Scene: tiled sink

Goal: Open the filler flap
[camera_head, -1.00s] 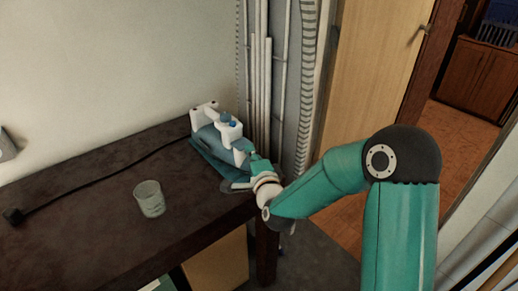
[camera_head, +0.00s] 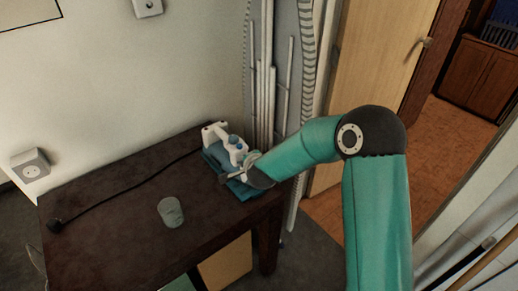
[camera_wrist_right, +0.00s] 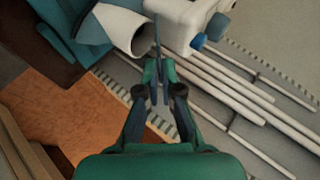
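A white and teal-blue steam iron (camera_head: 222,145) with a blue button on top lies on the dark table, near its right back corner. In the right wrist view its white body (camera_wrist_right: 185,22) and a white round-mouthed part (camera_wrist_right: 120,28) are close up. My right gripper (camera_wrist_right: 159,72) is at the iron's near end, its fingertips close together. A thin dark plate (camera_wrist_right: 157,35) stands just beyond or between the tips; I cannot tell whether they hold it. I cannot make out the filler flap for sure. In the head view my arm partly hides the iron's near end. My left gripper is not in view.
A clear glass (camera_head: 170,212) stands on the dark table (camera_head: 125,215), left of the iron. A black cord (camera_head: 120,190) runs along the table back. White pipes (camera_head: 268,80) rise close behind the iron. A wooden door (camera_head: 375,80) stands to the right.

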